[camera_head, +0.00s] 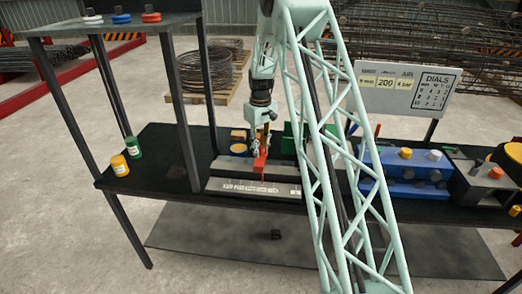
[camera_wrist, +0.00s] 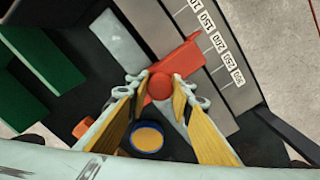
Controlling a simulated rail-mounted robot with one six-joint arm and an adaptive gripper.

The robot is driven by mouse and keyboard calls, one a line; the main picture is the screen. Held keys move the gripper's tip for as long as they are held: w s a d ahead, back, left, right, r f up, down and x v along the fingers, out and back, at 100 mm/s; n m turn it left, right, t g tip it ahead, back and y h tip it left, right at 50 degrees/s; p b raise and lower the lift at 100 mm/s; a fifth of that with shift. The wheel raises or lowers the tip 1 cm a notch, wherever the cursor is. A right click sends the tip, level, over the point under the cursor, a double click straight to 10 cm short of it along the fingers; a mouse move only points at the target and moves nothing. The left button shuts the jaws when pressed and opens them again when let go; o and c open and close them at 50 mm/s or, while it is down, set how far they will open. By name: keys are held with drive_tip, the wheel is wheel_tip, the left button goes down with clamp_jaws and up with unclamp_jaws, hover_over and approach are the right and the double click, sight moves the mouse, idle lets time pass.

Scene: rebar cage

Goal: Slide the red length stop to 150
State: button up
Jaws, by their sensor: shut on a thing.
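The red length stop (camera_wrist: 188,61) sits on the grey rail of the measuring bench, and its round red knob (camera_wrist: 160,87) faces my wrist camera. My gripper (camera_wrist: 158,80) is shut on the knob, with one finger on each side. In the head view the red stop (camera_head: 260,165) stands below my gripper (camera_head: 262,148). The white scale (camera_wrist: 218,43) beside the stop reads 150, 200, 250 and 300. The stop's flat end lies beside the 150 and 200 labels, nearest 200; its exact reading is unclear.
A blue and yellow round container (camera_wrist: 147,138) and green blocks (camera_wrist: 25,90) lie near the rail. A blue unit (camera_head: 410,170) with knobs stands right on the black bench. A sign (camera_head: 408,86) behind shows 200.

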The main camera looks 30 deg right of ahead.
idle(0.3)
drive_tip(key=o, duration=1.1)
drive_tip(key=shift+r, duration=0.1)
wheel_tip(320, 180, up, 11)
drive_tip(key=shift+f, duration=0.1)
drive_tip(key=shift+r, duration=0.55)
